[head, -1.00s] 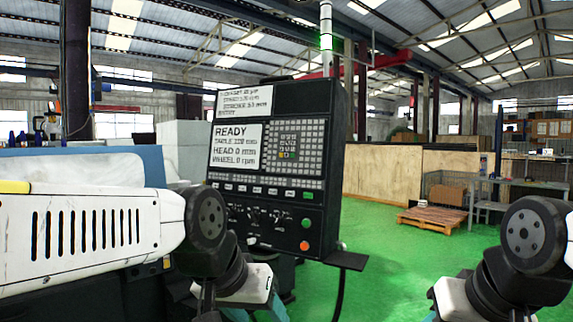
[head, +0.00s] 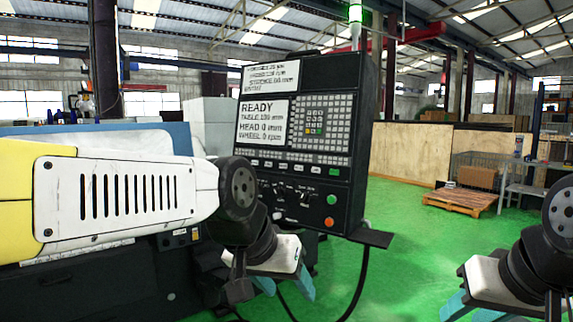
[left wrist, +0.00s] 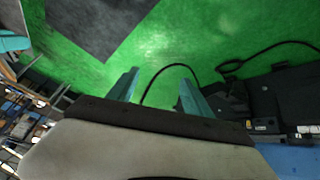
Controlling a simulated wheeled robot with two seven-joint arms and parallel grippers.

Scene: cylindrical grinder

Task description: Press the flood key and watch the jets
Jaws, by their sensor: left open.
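The black control panel (head: 318,185) stands in front of me, its screen (head: 263,122) reading READY with table, head and wheel lines. I cannot tell which key is flood. My left gripper (head: 285,287) is open and empty, low in front of the panel and apart from its keys; its parted fingers also show in the left wrist view (left wrist: 158,78). My right gripper (head: 470,307) is at the bottom right, partly cut off. No jets show.
A small black shelf (head: 366,237) juts out at the panel's lower right, with a cable hanging below. The dark machine body (head: 130,275) is at lower left. Green floor (head: 410,255) is open on the right, towards a wooden pallet (head: 460,201).

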